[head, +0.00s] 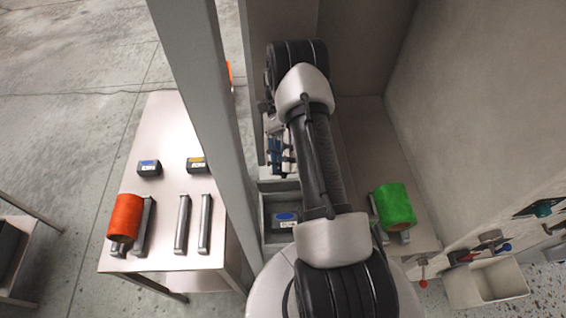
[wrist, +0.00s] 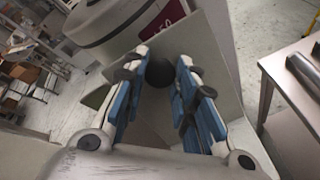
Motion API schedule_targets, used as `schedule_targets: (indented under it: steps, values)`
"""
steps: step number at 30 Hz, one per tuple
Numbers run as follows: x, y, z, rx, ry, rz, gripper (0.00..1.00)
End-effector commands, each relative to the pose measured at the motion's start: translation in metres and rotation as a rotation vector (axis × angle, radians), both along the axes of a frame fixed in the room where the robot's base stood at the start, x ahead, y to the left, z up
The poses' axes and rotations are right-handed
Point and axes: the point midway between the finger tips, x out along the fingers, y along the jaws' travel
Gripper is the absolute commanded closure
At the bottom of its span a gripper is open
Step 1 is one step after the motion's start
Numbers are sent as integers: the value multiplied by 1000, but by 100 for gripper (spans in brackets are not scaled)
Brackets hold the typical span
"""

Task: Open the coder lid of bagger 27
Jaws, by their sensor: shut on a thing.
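In the wrist view my gripper (wrist: 160,78) has its two blue-padded fingers on either side of a dark round knob (wrist: 159,69), and it is shut on this knob. A flat grey panel (wrist: 219,62) lies around and behind the knob; it looks like the coder lid, but its hinge and how far it is open cannot be told. In the head view my gripper (head: 277,156) shows beside the grey post, partly hidden by my arm. The knob is hidden there. No bagger number is legible.
A grey bin with a blue-labelled cartridge (head: 285,218) stands below my gripper. A green roll (head: 396,204) is at right. The left table (head: 170,210) holds an orange roll (head: 126,215), two cartridges and metal bars. A grey post (head: 205,100) stands close left of my arm.

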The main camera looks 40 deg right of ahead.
Motion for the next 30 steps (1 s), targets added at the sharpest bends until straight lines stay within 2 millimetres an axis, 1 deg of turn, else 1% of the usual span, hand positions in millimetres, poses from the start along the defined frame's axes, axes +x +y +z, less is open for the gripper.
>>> schedule_targets:
  steps: [2, 3, 12, 23, 30]
  values:
    - [-1, 0, -1, 0, 2, 0, 100]
    - [-1, 0, -2, 0, 2, 0, 72]
    - [-1, 0, -1, 0, 2, 0, 52]
    - [-1, 1, 1, -5, -6, 1, 52]
    - [-10, 8, 3, -70, -102, 1, 52]
